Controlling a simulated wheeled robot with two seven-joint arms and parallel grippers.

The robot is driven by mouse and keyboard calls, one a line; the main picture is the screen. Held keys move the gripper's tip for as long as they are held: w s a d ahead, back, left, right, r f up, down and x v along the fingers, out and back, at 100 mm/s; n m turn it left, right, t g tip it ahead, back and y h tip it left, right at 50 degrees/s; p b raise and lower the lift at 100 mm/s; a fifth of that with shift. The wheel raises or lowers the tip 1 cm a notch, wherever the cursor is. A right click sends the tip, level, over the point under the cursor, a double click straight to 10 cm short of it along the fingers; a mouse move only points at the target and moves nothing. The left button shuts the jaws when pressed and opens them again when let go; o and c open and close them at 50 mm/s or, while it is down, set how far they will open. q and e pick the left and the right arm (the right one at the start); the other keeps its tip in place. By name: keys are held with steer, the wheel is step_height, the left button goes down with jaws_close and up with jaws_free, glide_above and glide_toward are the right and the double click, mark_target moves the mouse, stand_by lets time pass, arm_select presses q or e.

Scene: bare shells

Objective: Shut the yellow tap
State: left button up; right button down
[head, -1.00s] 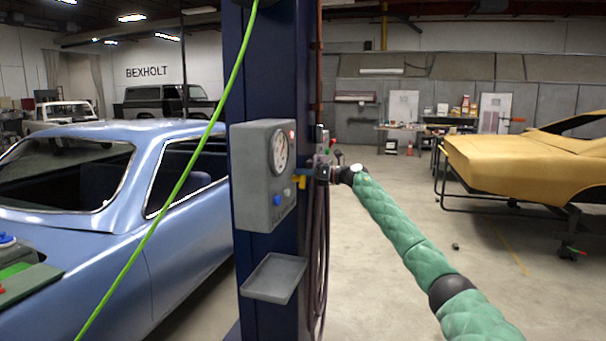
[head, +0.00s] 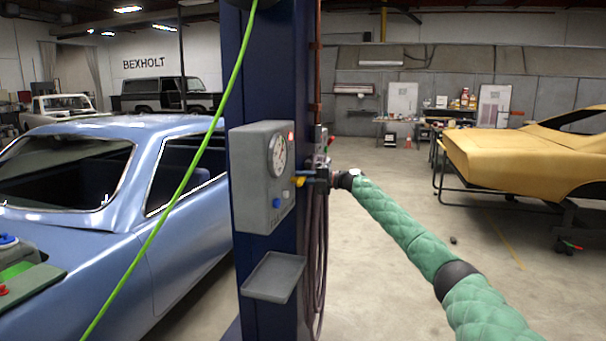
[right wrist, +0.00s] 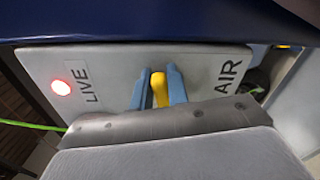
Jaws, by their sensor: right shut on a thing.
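The yellow tap (head: 299,181) sticks out from the side of a grey box (head: 262,165) on a dark blue post. In the right wrist view the yellow tap handle (right wrist: 159,90) stands between the two blue fingers of my right gripper (right wrist: 158,91), which is shut on it. The side face of the box (right wrist: 110,70) there reads LIVE and AIR, with a lit red lamp (right wrist: 61,87). In the head view my right gripper (head: 306,178) is small and partly hidden at the box's side. My left gripper is not in view.
A gauge (head: 277,156) and a blue button (head: 276,203) are on the box front. A grey tray (head: 273,277) juts out below. A green hose (head: 165,222) crosses in front of a blue car (head: 100,180).

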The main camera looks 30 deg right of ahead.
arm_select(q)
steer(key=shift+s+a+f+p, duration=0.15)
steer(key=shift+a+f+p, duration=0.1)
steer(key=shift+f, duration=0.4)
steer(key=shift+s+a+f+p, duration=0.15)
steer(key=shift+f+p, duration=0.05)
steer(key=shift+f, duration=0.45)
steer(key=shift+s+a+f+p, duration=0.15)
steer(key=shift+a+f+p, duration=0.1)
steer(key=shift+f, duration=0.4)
arm_select(e)
steer(key=shift+d+f+m, duration=0.1)
steer(key=shift+f+m, duration=0.05)
steer(key=shift+m, duration=0.6)
steer(key=shift+d+f+m, duration=0.1)
steer(key=shift+m, duration=0.65)
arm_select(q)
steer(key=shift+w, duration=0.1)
arm_select(e)
steer(key=shift+a, duration=0.1)
steer(key=c, duration=1.4)
jaws_free()
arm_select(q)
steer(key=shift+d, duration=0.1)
arm_select(e)
steer(key=shift+o, duration=0.2)
steer(key=shift+f, duration=0.1)
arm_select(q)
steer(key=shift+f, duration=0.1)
